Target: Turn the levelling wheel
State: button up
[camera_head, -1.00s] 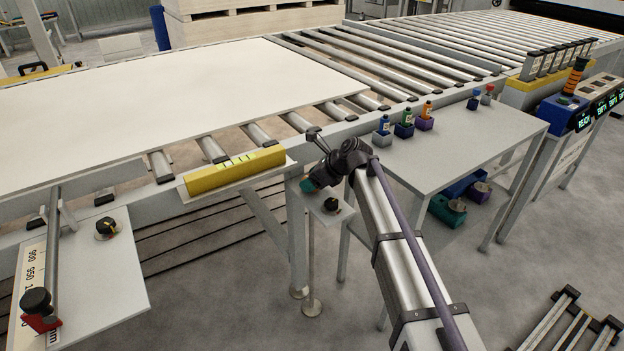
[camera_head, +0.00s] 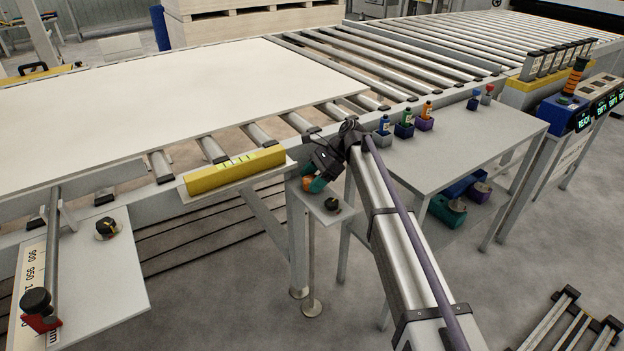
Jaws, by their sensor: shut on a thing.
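A small orange part (camera_head: 307,183), which looks like the levelling wheel, shows beside my fingers on a small grey stand plate (camera_head: 319,207) at the frame's front edge. My gripper (camera_head: 314,185), with teal fingertips, is shut on it; the fingers hide much of its shape. A dark knob (camera_head: 332,203) sits just right of the gripper on the same plate. A yellow level bar (camera_head: 235,172) with bright green windows lies on a pale ledge to the left.
A large white panel (camera_head: 170,95) lies on the roller conveyor behind. A grey table (camera_head: 470,135) with small coloured bottles in holders stands right of my arm. A panel with a black knob (camera_head: 107,229) and a ruler with a red-based stop (camera_head: 40,310) are at left.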

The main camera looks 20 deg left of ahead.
jog(key=n+g+h, duration=0.2)
jog(key=n, duration=0.2)
jog(key=shift+n+h, duration=0.3)
jog(key=shift+h, duration=0.1)
jog(key=o, duration=0.9)
jog(key=shift+r, duration=0.1)
